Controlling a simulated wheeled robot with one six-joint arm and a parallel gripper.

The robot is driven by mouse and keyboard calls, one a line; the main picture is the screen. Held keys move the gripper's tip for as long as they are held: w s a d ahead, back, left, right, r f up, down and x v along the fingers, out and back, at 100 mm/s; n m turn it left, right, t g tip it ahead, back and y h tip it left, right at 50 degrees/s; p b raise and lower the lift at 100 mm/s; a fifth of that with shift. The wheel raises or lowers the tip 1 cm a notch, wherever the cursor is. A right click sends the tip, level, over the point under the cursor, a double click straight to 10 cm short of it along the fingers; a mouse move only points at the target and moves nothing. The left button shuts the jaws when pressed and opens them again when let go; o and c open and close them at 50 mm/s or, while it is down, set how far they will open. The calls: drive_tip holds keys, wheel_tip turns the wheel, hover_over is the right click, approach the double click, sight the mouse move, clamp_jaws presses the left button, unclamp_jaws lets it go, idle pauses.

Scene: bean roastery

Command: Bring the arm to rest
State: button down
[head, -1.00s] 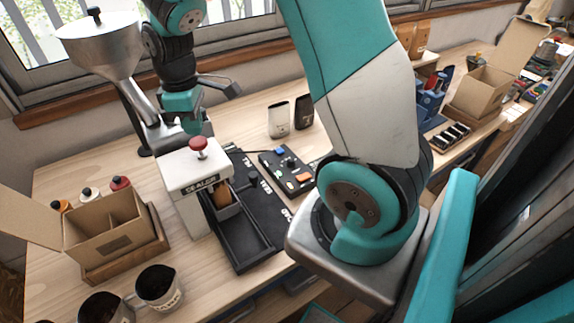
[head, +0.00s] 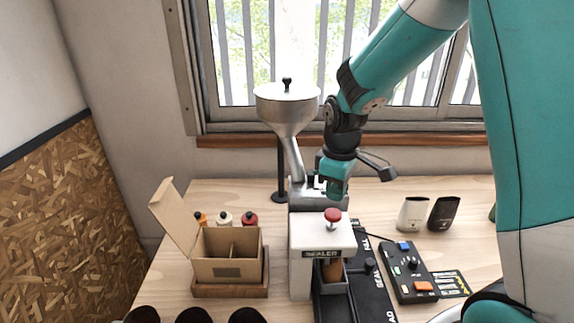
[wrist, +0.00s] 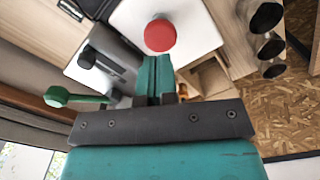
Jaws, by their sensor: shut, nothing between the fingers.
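My gripper (head: 336,190) is teal and hangs just behind and above the white sealer (head: 318,240) with its red knob (head: 332,214). In the wrist view my gripper (wrist: 156,75) shows its two fingers together with nothing between them, and the red knob (wrist: 160,35) lies just beyond the tips. My arm (head: 395,60) reaches in from the upper right of the head view. I cannot tell whether the fingers touch anything.
A steel hopper (head: 288,105) stands close behind the sealer. An open cardboard box (head: 228,268) is to its left, with several bottles behind. A button panel (head: 410,270) and two pouches, one white (head: 412,212) and one black (head: 443,212), are to the right. Dark cups (head: 194,316) line the front edge.

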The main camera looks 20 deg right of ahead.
drive_tip(key=s+a+r+y+b, duration=0.1)
drive_tip(key=s+a+b, duration=0.3)
drive_tip(key=s+a, duration=0.4)
drive_tip(key=s+a+r+y+b, duration=0.2)
drive_tip(key=s+a+y+b, duration=0.1)
drive_tip(key=s+a, duration=0.6)
drive_tip(key=s+b, duration=0.1)
drive_tip(key=s, duration=0.3)
drive_tip(key=shift+w+r, duration=0.1)
